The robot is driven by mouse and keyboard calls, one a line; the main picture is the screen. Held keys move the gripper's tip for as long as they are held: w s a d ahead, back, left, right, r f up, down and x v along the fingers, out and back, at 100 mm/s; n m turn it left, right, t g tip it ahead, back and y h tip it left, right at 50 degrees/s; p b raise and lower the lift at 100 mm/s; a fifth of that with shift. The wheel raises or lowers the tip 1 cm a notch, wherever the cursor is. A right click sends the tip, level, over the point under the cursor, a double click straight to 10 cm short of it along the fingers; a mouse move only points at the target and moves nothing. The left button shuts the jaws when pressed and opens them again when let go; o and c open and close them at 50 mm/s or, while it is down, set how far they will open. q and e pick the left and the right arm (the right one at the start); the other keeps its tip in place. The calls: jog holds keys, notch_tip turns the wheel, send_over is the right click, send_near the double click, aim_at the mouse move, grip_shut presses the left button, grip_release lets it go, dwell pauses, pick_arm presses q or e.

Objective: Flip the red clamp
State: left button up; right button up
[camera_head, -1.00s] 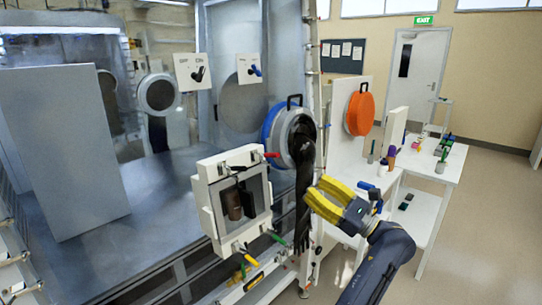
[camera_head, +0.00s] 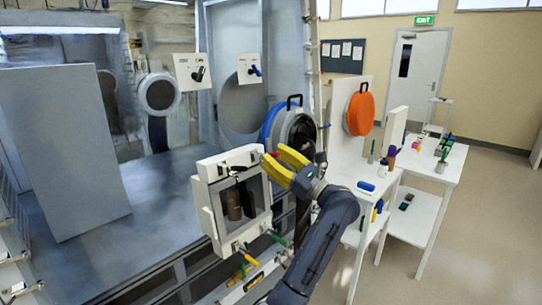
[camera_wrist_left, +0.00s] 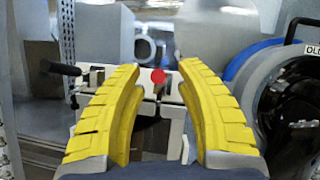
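The red clamp (camera_wrist_left: 158,76) shows as a round red end in the left wrist view, on the top edge of the white box frame (camera_wrist_left: 110,74), between my fingertips. In the head view the clamp sits at the box's upper right corner and is largely covered by my gripper. My left gripper (camera_head: 272,153) has two yellow fingers at that corner. In the wrist view the gripper (camera_wrist_left: 159,66) is open, with a gap on both sides of the red end. Contact cannot be told. My right gripper is not in view.
The white box (camera_head: 207,205) has a window with a brown object (camera_head: 233,205) inside. A yellow clamp (camera_head: 248,256) and a green clamp (camera_head: 277,238) are at its lower edge. A black handle (camera_wrist_left: 62,68) sticks out left. A round blue-rimmed port (camera_head: 296,130) stands just behind.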

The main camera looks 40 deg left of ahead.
pick_arm(q)
jog(key=shift+a+r, duration=0.2)
jog(key=shift+a, duration=0.35)
jog(key=shift+c, duration=0.2)
grip_shut()
